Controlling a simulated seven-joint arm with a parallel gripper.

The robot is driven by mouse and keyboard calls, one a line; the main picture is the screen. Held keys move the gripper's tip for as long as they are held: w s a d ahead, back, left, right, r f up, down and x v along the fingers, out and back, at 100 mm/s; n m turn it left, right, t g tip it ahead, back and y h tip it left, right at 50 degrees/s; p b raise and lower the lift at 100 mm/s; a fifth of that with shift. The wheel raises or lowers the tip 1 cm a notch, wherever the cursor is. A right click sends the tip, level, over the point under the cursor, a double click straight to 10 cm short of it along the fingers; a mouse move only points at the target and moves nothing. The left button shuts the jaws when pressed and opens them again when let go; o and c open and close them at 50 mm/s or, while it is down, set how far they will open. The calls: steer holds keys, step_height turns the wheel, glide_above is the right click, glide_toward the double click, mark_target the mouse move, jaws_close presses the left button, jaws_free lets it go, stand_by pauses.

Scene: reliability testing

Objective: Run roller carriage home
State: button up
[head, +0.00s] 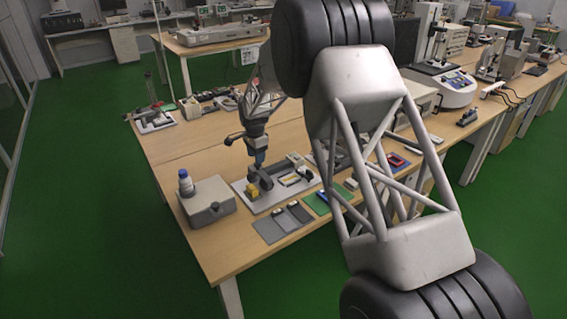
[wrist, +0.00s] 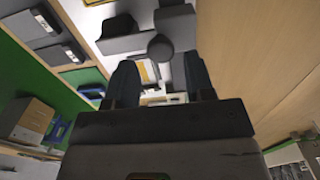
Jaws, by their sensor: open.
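A pale board (head: 283,199) with a small fixture lies on the wooden table. A dark grey block-like part (head: 262,180), which looks like the roller carriage, sits on it beside a yellow block (head: 252,191). My gripper (head: 260,160) points down just above the dark part. In the wrist view its two fingers (wrist: 160,66) are apart. A dark round knob or roller (wrist: 160,47) shows between and beyond the fingertips, with grey blocks (wrist: 122,41) around it. I cannot tell whether the fingers touch it. The rail under the carriage is not clear.
A green board and a red device (head: 398,161) lie to the right. The table behind my gripper is partly clear.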

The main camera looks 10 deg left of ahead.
steer(key=shift+r, duration=0.75)
